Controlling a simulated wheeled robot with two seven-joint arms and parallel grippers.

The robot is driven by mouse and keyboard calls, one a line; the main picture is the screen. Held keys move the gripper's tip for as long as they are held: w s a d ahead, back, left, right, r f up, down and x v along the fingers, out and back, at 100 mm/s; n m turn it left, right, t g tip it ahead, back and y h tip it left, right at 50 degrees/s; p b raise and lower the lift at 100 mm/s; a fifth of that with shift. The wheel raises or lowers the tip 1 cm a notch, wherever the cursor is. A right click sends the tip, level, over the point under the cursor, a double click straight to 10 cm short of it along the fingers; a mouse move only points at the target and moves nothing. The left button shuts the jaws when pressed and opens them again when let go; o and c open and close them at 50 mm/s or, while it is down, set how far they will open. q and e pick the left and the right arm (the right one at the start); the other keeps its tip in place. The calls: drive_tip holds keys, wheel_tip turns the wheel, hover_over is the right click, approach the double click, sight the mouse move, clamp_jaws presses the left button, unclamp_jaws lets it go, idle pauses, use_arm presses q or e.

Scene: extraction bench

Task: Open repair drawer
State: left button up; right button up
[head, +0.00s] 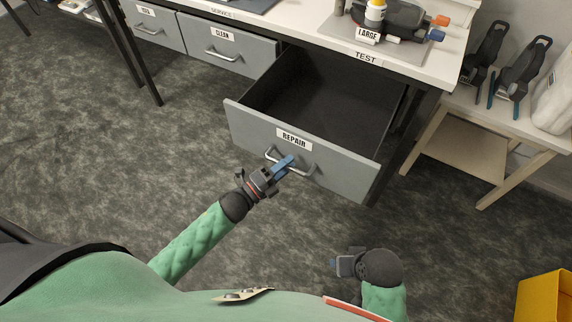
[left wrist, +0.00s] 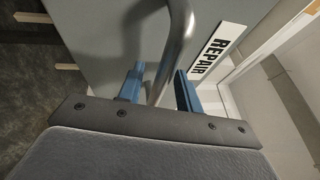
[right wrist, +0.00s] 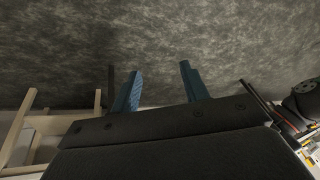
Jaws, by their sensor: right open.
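The repair drawer (head: 246,124) is grey with a REPAIR label and is pulled well out from under the bench. Its dark inside shows empty. My left gripper (head: 284,166) is at the drawer's curved metal handle (head: 303,172). The exact contact is hard to see. My right gripper (head: 334,264) is low in front of the drawer, apart from it. In the right wrist view its fingers (right wrist: 160,85) are open and empty over the floor.
The CLEAN drawer (head: 232,55) is shut to the left. The bench top (head: 310,28) carries a tool beside a LARGE label at the TEST place. A wooden side table (head: 470,150) with black tools stands at the right. A yellow box (head: 545,298) is at the lower right. The floor before the drawer is clear.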

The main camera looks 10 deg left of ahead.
use_arm(q)
drive_tip(key=shift+s, duration=0.1)
drive_tip(key=shift+s+a+f, duration=0.15)
drive_tip(key=shift+s+a, duration=0.05)
drive_tip(key=shift+a, duration=0.05)
drive_tip(key=b+v, duration=0.2)
drive_tip(key=v, duration=0.5)
use_arm(e)
drive_tip(key=f, duration=0.1)
drive_tip(key=a+f, duration=0.2)
drive_tip(key=shift+w+a+t+y, duration=0.25)
drive_tip(key=shift+w+t+y, duration=0.05)
drive_tip(key=shift+y, duration=0.1)
drive_tip(key=shift+w+r, duration=0.1)
drive_tip(key=shift+r, duration=0.1)
